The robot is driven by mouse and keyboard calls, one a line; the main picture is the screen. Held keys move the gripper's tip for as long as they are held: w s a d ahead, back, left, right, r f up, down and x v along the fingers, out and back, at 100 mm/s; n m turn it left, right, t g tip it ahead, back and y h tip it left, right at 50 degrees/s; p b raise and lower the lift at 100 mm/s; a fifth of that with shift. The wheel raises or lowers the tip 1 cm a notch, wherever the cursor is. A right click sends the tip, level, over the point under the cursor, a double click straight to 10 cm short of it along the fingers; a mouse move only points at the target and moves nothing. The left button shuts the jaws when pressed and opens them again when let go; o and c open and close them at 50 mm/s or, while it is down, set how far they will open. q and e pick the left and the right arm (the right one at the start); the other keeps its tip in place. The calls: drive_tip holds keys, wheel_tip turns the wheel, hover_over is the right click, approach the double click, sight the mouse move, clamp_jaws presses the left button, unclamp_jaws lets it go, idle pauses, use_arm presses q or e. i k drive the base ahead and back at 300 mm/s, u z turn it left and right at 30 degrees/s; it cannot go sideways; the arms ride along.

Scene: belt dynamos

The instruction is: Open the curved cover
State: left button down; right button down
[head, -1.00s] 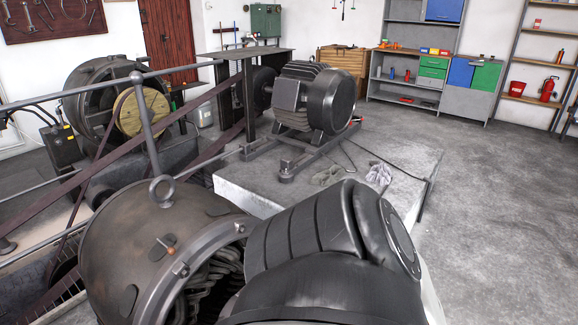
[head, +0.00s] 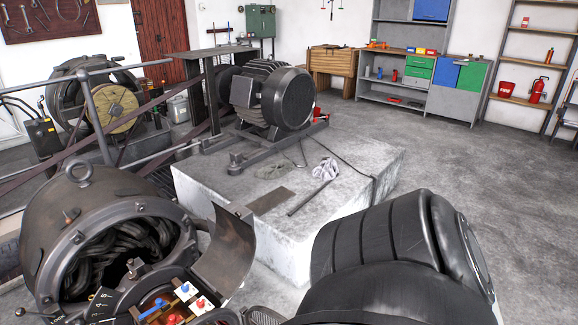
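The dark dynamo housing (head: 85,225) stands at the lower left, with an eye ring on top. Its round front opening shows dark coiled windings (head: 120,255). A curved brown metal plate (head: 228,258), which looks like the curved cover, stands out from the right side of the opening, swung clear of it. Its lower end is near the parts at the bottom edge. A black ribbed link of my arm (head: 375,240) fills the lower right, apart from the plate in the picture. Neither gripper's fingers can be made out.
Blue, white and red terminals (head: 185,292) sit below the opening. A pale concrete plinth (head: 345,195) behind carries a motor (head: 270,95), a rag (head: 325,169) and a rod. Railings and belts cross the left. Open floor lies to the right, before the shelves (head: 410,75).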

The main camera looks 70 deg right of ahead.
sight(225, 265)
drive_tip(key=z, duration=1.3)
drive_tip(key=i, duration=1)
